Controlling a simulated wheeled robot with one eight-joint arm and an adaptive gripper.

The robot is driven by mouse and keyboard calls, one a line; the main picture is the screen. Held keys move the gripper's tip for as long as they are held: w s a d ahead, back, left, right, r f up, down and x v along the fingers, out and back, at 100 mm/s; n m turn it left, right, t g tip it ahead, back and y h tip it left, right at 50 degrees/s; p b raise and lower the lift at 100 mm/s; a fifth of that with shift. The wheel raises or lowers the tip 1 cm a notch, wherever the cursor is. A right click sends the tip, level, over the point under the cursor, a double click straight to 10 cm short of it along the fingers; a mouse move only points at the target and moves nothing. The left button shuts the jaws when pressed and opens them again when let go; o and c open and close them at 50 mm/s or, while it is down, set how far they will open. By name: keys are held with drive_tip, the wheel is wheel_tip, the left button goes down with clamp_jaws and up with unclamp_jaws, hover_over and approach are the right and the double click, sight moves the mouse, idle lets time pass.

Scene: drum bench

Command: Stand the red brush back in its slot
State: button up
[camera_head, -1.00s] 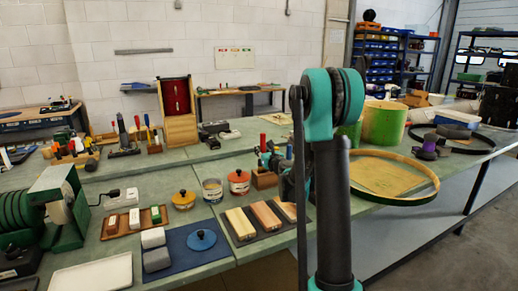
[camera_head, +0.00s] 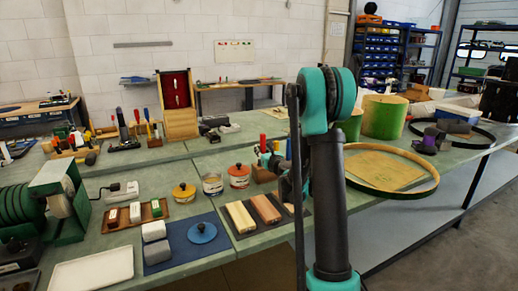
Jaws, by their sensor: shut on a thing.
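A small wooden slotted block (camera_head: 262,174) stands at the middle of the bench, just left of my arm. A red handle (camera_head: 263,143), taken as the red brush, stands roughly upright over it. A blue handle (camera_head: 276,147) shows close to its right. My gripper (camera_head: 283,182) is partly in view beside the block, mostly hidden behind my arm. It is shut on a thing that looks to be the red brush. The fingertips and the brush's lower end are hidden, so I cannot tell whether the brush sits in a slot.
An orange-red tin (camera_head: 239,177) and an open tin (camera_head: 213,185) stand left of the block. Wooden bars (camera_head: 265,209) lie on a dark mat in front. A large hoop (camera_head: 436,180) and a green drum shell (camera_head: 383,117) are on the right.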

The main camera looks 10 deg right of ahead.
drive_tip(key=shift+f, duration=2)
drive_tip(key=o, duration=0.9)
drive_tip(key=shift+s, duration=0.1)
